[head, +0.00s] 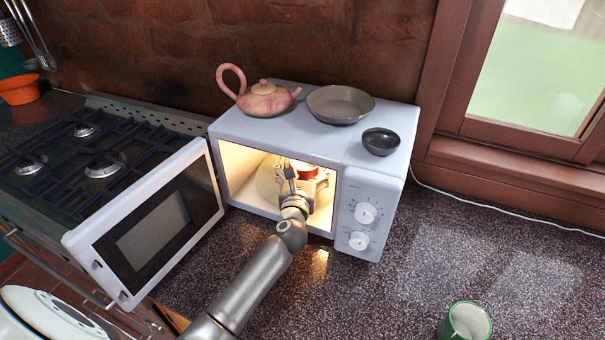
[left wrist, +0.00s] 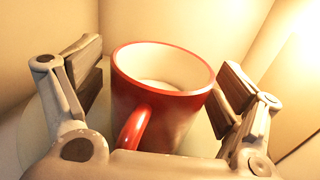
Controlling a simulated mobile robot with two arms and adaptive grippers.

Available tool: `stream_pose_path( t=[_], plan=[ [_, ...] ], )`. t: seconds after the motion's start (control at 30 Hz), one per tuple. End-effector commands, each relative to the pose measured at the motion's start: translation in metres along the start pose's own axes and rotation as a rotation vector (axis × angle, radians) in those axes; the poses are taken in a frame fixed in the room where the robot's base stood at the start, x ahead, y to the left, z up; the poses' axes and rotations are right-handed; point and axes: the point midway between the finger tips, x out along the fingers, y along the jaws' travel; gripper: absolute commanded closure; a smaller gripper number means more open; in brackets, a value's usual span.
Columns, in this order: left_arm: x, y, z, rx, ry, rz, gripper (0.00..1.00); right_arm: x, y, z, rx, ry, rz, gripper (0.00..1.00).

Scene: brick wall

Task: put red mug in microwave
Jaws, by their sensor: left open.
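The microwave (head: 346,194) stands on the counter with its door (head: 150,225) swung open to the left and its inside lit. The red mug (head: 304,170) is inside the microwave, partly hidden by my gripper in the head view. In the left wrist view the red mug (left wrist: 160,95) looks upright, its handle toward the camera. My left gripper (head: 305,184) reaches into the microwave. In the left wrist view its fingers (left wrist: 165,85) are open, one on each side of the mug, with a gap visible at the left. My right gripper is not in view.
A pink teapot (head: 264,98), a grey bowl (head: 340,104) and a small dark bowl (head: 381,141) sit on top of the microwave. A green mug (head: 465,322) stands at the counter's front right. A gas hob (head: 90,160) lies at the left. The counter right of the microwave is mostly clear.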

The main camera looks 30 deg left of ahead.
Motion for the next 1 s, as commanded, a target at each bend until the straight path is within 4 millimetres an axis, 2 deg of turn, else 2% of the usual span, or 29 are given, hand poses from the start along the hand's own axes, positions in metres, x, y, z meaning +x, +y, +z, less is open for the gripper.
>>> stream_pose_path(
  t=[0.17,0.6,0.8,1.0],
  plan=[
    [-0.018,0.0,0.0,-0.001,0.001,-0.001,0.1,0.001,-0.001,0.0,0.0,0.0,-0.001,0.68],
    [-0.102,0.0,-0.001,0.0,0.001,-0.001,0.1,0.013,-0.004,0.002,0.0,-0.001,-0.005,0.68],
    [-0.118,0.0,0.001,-0.001,0.0,0.0,0.1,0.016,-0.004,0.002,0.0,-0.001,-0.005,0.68],
    [-0.12,0.0,0.002,0.0,-0.001,0.0,0.1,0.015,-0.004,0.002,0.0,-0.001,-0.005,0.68]
  ],
)
